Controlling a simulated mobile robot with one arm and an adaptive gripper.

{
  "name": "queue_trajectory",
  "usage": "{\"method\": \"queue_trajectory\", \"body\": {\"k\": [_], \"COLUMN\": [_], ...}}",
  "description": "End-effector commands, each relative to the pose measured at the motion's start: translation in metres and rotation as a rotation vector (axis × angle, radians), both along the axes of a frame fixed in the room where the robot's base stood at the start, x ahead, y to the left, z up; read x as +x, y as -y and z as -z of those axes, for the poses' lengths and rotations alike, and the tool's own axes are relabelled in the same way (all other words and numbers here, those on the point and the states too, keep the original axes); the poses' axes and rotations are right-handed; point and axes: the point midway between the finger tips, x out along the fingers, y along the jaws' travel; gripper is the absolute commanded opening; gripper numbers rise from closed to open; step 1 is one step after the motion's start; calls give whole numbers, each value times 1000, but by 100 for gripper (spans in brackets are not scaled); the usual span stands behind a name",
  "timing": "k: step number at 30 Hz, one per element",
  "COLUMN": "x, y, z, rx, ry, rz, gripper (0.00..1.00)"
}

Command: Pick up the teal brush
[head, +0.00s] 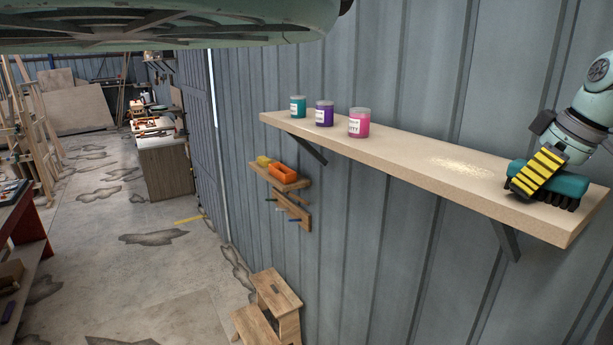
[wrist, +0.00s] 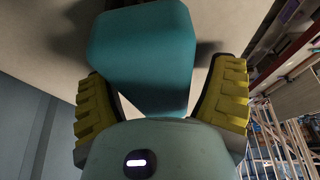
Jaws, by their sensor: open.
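The teal brush (head: 562,183) lies on the right end of the wooden shelf (head: 400,162), its dark bristles down on the board. In the wrist view the brush (wrist: 145,60) shows as a teal block between the two fingers. My gripper (head: 538,174) is at the brush, with a yellow ribbed finger in front of its near side. In the wrist view my gripper (wrist: 165,105) has its yellow fingers apart on either side of the brush, with a gap at the lower part. Whether either finger touches the brush is hard to tell.
A teal jar (head: 298,107), a purple jar (head: 324,114) and a pink jar (head: 359,123) stand on the shelf's left part. Pale dust (head: 459,166) lies left of the brush. A corrugated wall (head: 450,70) backs the shelf. A wooden step stool (head: 270,308) stands below.

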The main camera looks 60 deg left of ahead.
Motion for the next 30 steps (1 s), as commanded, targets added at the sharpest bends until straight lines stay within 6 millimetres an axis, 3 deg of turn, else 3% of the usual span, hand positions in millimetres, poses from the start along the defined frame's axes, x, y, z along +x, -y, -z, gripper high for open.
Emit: {"method": "queue_trajectory", "body": {"k": [24, 30], "x": [0, -1], "y": [-1, -1], "z": [5, 5], "rx": [0, 0], "ry": [0, 0], "rz": [-2, -2], "gripper": [84, 63]}}
